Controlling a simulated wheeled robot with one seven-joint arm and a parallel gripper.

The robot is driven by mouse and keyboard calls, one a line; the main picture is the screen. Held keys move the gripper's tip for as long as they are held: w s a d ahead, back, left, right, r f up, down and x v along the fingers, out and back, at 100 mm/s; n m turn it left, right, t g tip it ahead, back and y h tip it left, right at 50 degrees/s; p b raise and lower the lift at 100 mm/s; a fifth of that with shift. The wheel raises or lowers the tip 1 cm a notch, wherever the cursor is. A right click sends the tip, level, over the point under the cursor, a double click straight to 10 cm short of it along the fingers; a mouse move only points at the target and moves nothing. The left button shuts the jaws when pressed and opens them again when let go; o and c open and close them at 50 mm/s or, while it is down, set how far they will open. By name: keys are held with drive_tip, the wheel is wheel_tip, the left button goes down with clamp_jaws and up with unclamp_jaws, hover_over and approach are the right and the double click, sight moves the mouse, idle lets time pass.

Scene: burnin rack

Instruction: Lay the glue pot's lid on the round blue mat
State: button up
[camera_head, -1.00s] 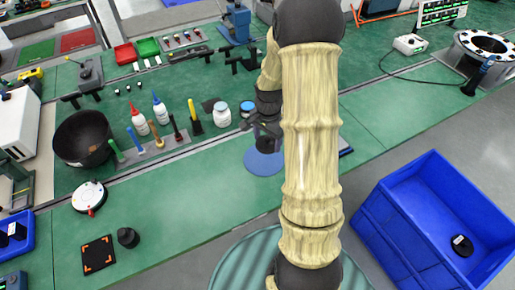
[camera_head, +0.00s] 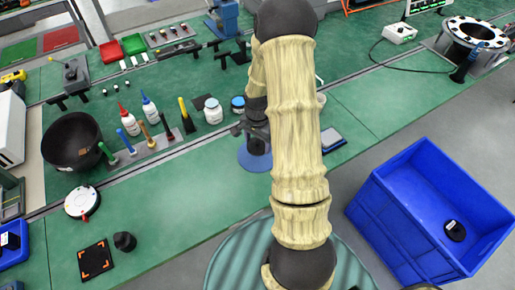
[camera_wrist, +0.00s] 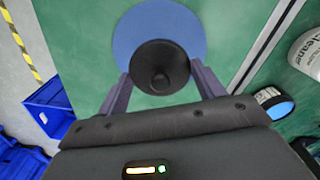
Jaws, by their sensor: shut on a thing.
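My gripper (camera_wrist: 162,92) is shut on the glue pot's lid (camera_wrist: 160,62), a dark round piece with a small knob facing the wrist camera. In the wrist view the lid covers the near part of the round blue mat (camera_wrist: 160,22). In the head view my gripper (camera_head: 257,138) and the dark lid are over the mat (camera_head: 253,163), partly hidden by my arm. I cannot tell whether the lid touches the mat. I cannot make out the glue pot for sure.
A white bottle (camera_head: 213,113) and a blue-topped jar (camera_head: 238,101) stand just left of my gripper; the jar also shows in the wrist view (camera_wrist: 273,99). A flat grey device (camera_head: 332,138) lies right of my arm. A blue crate (camera_head: 405,165) stands right.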

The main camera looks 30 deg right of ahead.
sight(258, 145)
drive_tip(key=shift+f, duration=0.2)
drive_tip(key=shift+f, duration=2)
drive_tip(key=shift+f, duration=0.2)
drive_tip(key=o, duration=1)
drive_tip(key=shift+r, duration=0.1)
drive_tip(key=shift+c, duration=0.2)
wheel_tip(258, 145, up, 12)
drive_tip(key=shift+r+b, duration=0.15)
drive_tip(key=shift+b, duration=0.35)
